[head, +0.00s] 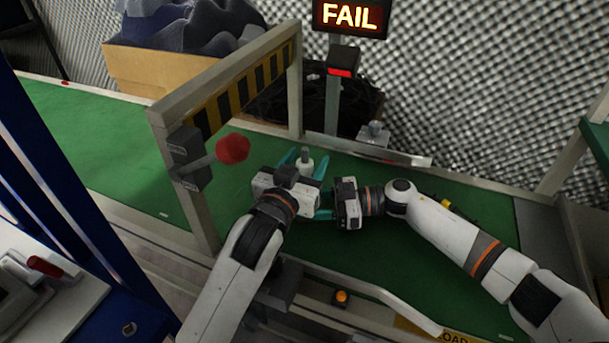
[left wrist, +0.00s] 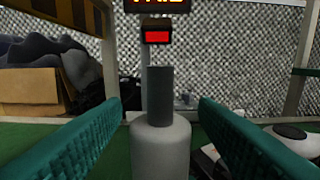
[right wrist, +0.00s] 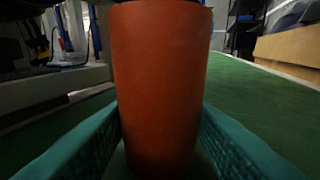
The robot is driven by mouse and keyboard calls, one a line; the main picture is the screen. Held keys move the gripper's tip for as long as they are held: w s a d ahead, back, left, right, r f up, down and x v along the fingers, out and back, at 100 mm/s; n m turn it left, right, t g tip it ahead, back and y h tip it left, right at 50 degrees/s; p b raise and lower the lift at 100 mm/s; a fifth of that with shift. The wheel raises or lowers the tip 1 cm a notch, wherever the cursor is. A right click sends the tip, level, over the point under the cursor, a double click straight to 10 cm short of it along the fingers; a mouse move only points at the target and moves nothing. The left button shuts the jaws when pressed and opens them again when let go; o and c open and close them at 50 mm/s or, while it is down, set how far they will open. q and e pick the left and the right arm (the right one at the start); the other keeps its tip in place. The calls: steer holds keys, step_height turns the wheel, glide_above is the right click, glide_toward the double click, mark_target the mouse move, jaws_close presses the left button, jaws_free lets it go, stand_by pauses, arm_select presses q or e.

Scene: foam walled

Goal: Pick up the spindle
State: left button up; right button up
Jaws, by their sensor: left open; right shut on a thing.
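The spindle (head: 304,165), a pale grey cylinder with a thinner dark grey shaft on top, stands upright on the green belt. In the left wrist view the spindle (left wrist: 161,145) is centred between the teal fingers, with a gap on each side. My left gripper (head: 305,160) is open around it. My right gripper (head: 323,201) points left, close beside the left gripper. In the right wrist view, my right gripper (right wrist: 160,150) is shut on an orange tapered cylinder (right wrist: 160,80). In the head view that orange thing is hidden.
A striped gantry (head: 235,90) with a red round button (head: 233,148) stands left of my left gripper. A lit FAIL sign (head: 349,16) is behind. A rail (head: 370,290) edges the near side of the green belt (head: 440,250), which is mostly clear at right.

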arm_select(q)
steer(key=c, duration=1.1)
step_height(320, 180, up, 10)
steer(key=shift+r, duration=0.1)
arm_select(e)
steer(key=o, duration=0.8)
steer(key=shift+o, duration=0.2)
